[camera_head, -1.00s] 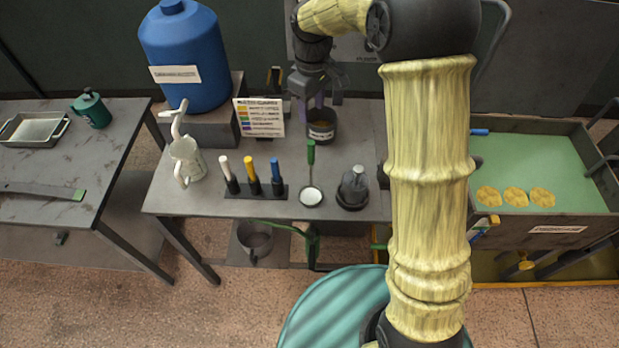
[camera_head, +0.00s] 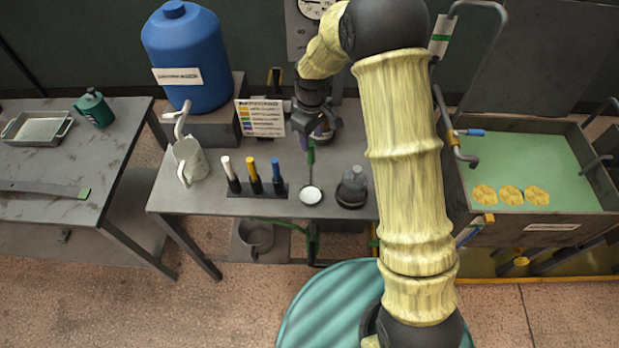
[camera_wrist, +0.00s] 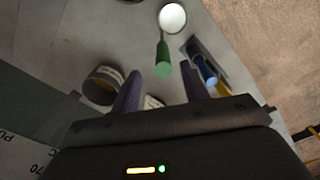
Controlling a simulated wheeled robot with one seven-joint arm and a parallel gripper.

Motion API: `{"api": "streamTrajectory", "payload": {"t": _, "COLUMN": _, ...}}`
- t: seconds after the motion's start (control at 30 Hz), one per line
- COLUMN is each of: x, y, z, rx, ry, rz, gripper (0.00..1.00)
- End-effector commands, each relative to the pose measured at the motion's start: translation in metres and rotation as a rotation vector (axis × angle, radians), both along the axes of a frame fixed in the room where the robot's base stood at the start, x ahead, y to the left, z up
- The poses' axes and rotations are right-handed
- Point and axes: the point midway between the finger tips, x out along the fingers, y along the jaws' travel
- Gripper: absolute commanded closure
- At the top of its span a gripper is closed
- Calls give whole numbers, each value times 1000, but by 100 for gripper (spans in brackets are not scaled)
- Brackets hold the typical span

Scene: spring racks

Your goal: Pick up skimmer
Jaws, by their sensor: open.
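The skimmer (camera_head: 310,192) lies on the middle table with its white round head toward the front and its green handle pointing back. In the wrist view, the skimmer's green handle (camera_wrist: 162,58) points toward the gap between my gripper's fingers. My gripper (camera_head: 314,142) is above the back of the table, just behind the handle's end. In the wrist view my gripper (camera_wrist: 162,82) is open, with its two purple fingers apart and nothing between them. The fingers appear not to touch the handle.
A holder with white, yellow and blue markers (camera_head: 254,178) stands left of the skimmer, and a dark lidded pot (camera_head: 352,188) right of it. A labelled dark cup (camera_wrist: 103,84) is beside my left finger. A white jug (camera_head: 192,162) and blue barrel (camera_head: 186,60) are farther left.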

Motion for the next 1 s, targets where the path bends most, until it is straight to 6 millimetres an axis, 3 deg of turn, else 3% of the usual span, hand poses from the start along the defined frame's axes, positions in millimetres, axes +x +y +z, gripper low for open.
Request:
{"api": "streamTrajectory", "payload": {"t": 0.43, "x": -5, "y": 2, "z": -46, "rx": -1, "ry": 2, "rz": 0, "gripper": 55}}
{"api": "streamTrajectory", "payload": {"t": 1.0, "x": -5, "y": 1, "z": -49, "rx": -1, "ry": 1, "rz": 0, "gripper": 55}}
